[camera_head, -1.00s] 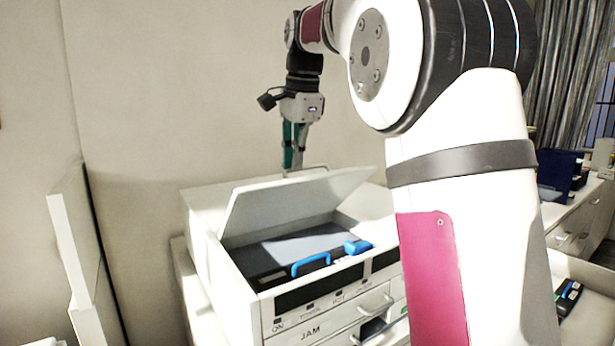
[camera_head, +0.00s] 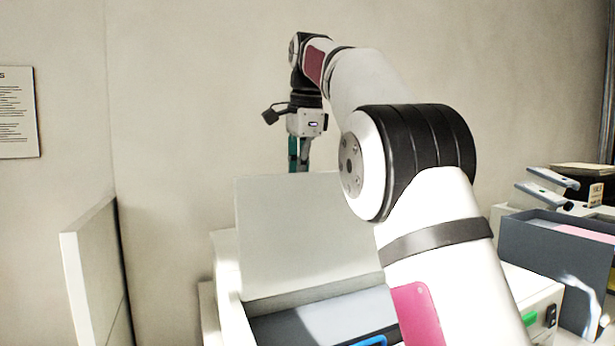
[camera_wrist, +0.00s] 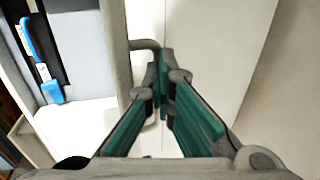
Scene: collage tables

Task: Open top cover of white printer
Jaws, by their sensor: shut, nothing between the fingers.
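The white printer (camera_head: 228,270) stands below my arm in the head view. Its top cover (camera_head: 300,235) is raised and stands close to upright, showing the dark interior with a blue handle (camera_head: 370,341). My gripper (camera_wrist: 165,70) is shut and empty, pointing down. In the head view my gripper (camera_head: 300,160) is at the cover's top edge, its tips hidden behind it. In the wrist view the cover (camera_wrist: 115,50) shows edge-on, with a grey bar handle (camera_wrist: 147,44) just left of the fingertips. I cannot tell whether they touch.
A pale upright panel (camera_head: 92,270) stands to the left. A grey open box (camera_head: 560,250) and other devices are at the right. A plain wall is behind the printer. My arm hides the printer's right part.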

